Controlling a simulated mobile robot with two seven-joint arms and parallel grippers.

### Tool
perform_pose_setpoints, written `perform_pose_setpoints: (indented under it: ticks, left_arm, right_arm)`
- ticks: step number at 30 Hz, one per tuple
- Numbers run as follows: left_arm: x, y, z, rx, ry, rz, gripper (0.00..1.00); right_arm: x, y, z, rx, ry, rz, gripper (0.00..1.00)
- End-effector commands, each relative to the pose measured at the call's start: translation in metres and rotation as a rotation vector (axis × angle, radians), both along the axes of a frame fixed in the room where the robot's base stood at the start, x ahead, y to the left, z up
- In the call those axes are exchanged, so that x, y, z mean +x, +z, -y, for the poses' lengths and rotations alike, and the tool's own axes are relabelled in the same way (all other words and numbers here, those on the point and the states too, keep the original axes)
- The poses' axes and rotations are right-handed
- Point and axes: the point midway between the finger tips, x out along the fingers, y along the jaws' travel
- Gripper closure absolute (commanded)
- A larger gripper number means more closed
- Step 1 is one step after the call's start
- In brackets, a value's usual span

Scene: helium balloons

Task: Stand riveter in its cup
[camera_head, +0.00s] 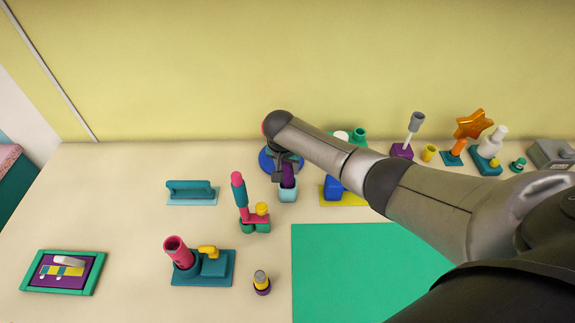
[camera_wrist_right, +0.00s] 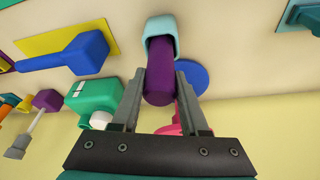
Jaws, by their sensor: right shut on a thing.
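The purple riveter (camera_head: 289,172) is a rounded purple piece, upright or nearly so, with its lower end inside the mouth of a small light-blue cup (camera_head: 287,196) on the table. My right gripper (camera_head: 284,163) is shut on the riveter above the cup. In the right wrist view, the riveter (camera_wrist_right: 160,75) sits between the two fingers of the gripper (camera_wrist_right: 162,105), and the cup (camera_wrist_right: 160,27) surrounds its far end. I cannot tell whether it rests on the cup's bottom. The gripper and wrist hide its upper part in the head view. My left gripper is not in view.
A blue disc (camera_head: 266,160) lies just behind the cup. A blue block (camera_head: 333,187) on a yellow plate stands close to its right. A pink and teal tool (camera_head: 240,190) stands to its left. A bare green mat (camera_head: 350,270) lies in front.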

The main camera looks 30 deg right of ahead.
Motion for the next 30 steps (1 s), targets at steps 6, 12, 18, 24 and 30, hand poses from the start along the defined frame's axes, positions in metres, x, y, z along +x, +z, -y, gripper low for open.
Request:
perform_pose_setpoints:
  ticks: [6,12,18,24,30]
  left_arm:
    - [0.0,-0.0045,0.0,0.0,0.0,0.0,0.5]
    - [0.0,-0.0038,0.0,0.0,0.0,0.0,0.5]
    - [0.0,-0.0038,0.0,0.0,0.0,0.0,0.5]
    - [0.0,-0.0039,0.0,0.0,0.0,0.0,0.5]
    - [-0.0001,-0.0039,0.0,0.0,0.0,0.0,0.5]
  right_arm:
    - [0.0009,-0.0061,-0.0004,0.0,0.001,0.003,1.0]
    - [0.0008,-0.0055,-0.0001,0.0,0.001,0.003,0.37]
    - [0.0004,-0.0057,0.0001,0.0,0.0,0.001,0.21]
    - [-0.0005,-0.0067,0.0002,0.0,0.0,-0.001,0.12]
    - [-0.0002,-0.0064,0.0002,0.0,0.0,0.0,0.0]
